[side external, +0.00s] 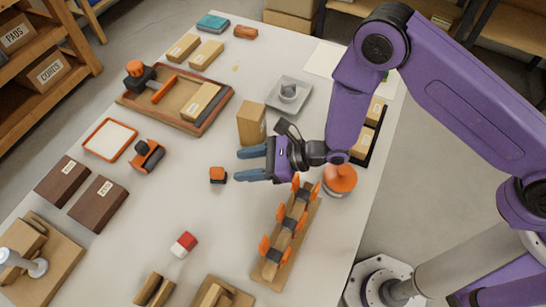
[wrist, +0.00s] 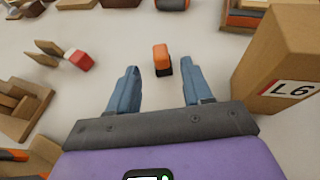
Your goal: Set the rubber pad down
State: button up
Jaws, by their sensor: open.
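I cannot tell for certain which thing is the rubber pad. A small orange-and-black block (side external: 217,174) sits on the pale table just beyond my fingertips. In the wrist view the block (wrist: 162,60) shows between and beyond the two fingers, orange on top and black at its near end. My gripper (side external: 237,165) is open, its blue fingers pointing left in the side view. In the wrist view my gripper (wrist: 160,80) has a clear gap between the fingers and holds nothing. The block appears apart from both fingers.
A tall tan box (side external: 251,123), marked L6 in the wrist view (wrist: 285,65), stands close beside my gripper. A wooden rack with orange clamps (side external: 287,235) is nearby. A red-and-white block (side external: 184,244) lies toward the front. Table around the orange-and-black block is clear.

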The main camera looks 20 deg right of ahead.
jog(key=v, duration=0.6)
jog(key=shift+s+d+r, duration=0.15)
jog(key=shift+d+r, duration=0.05)
jog(key=shift+d, duration=0.1)
